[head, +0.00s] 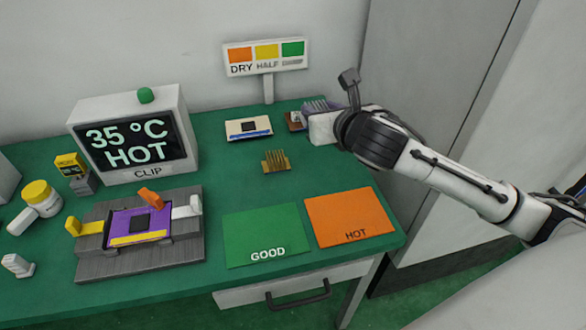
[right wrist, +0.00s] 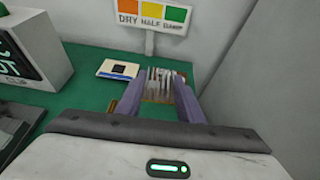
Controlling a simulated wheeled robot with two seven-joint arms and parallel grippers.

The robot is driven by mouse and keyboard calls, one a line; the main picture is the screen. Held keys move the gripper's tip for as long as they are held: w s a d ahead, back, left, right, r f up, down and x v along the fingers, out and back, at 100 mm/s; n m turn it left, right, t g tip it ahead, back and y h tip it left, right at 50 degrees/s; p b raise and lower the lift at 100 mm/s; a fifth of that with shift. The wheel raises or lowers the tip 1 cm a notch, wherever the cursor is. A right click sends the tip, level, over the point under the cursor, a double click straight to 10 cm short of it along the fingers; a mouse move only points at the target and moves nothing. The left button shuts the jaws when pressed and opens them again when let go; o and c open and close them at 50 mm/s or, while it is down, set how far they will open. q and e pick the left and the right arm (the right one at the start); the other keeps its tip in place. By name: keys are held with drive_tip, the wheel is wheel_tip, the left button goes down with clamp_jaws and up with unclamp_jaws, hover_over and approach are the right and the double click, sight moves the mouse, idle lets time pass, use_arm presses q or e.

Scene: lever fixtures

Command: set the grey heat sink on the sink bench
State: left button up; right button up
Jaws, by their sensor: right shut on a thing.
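The grey heat sink (head: 317,105), with upright fins, is at the back right of the green table. My right gripper (head: 322,125) is shut on it, and the hand hides part of it. In the right wrist view the heat sink (right wrist: 158,82) sits between the two purple-grey fingers (right wrist: 158,95). A small brown pad (head: 295,121) shows beside and under it; I cannot tell if the heat sink touches this pad or whether it is the sink bench. My left gripper is not in view.
A gold heat sink (head: 276,162) stands in front, with a cream board (head: 248,128) to its left. A sign (head: 266,56) stands behind. Green GOOD (head: 262,235) and orange HOT (head: 349,217) mats lie bare. A clip fixture (head: 140,235) holds a purple board. The wall is close at right.

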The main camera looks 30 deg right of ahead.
hover_over(331, 166)
wheel_tip(331, 166, down, 5)
drive_tip(key=shift+m+h, duration=0.3)
wheel_tip(331, 166, down, 5)
drive_tip(key=shift+d+b, duration=0.1)
drive_tip(key=shift+b, duration=0.5)
wheel_tip(331, 166, down, 4)
drive_tip(key=shift+f+b, duration=0.2)
drive_tip(key=shift+b, duration=0.25)
drive_tip(key=shift+f, duration=0.1)
drive_tip(key=shift+f, duration=0.2)
drive_tip(key=o, duration=1.1)
drive_tip(key=shift+c, duration=0.2)
drive_tip(key=shift+r, duration=0.1)
drive_tip(key=p+v, duration=0.1)
drive_tip(key=v, duration=1.1)
drive_tip(key=shift+r, duration=0.15)
